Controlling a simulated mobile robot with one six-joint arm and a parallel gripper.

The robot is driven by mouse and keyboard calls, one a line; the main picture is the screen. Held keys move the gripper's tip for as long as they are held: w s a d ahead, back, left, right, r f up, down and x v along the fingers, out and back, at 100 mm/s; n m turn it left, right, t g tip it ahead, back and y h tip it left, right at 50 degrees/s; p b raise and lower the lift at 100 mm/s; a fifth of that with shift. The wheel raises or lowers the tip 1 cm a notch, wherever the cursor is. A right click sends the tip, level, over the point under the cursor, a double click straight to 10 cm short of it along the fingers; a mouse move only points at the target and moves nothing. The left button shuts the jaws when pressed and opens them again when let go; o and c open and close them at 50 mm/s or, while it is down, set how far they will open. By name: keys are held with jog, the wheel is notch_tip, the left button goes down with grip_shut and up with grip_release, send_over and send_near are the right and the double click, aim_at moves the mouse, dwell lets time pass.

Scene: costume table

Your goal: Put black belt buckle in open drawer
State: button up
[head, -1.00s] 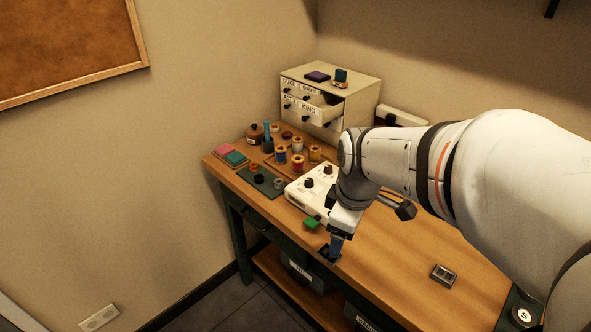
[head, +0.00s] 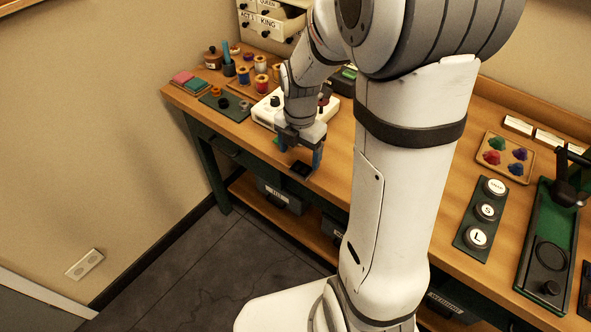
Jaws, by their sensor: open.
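The black belt buckle (head: 300,170) lies flat near the front edge of the wooden table. My gripper (head: 300,156) points down just over it. Its blue-grey fingers are apart, one to each side of the buckle as seen here; I cannot tell whether they touch it. The open drawer (head: 284,13) sticks out of the cream cabinet (head: 262,31) at the back, at the top edge of the head view. My arm and the picture edge hide part of it.
A white control box (head: 266,109) stands just behind my gripper. Thread spools (head: 261,82), a dark green mat (head: 226,104) and pink and teal pads (head: 184,78) are to the left. Right of my arm are a gem tray (head: 506,157) and a panel of round buttons (head: 481,222).

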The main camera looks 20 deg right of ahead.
aim_at(301, 168)
jog(key=f, duration=0.5)
jog(key=shift+s+d, duration=0.1)
jog(key=shift+d, duration=0.15)
jog(key=shift+c, duration=0.4)
jog(key=c, duration=1.1)
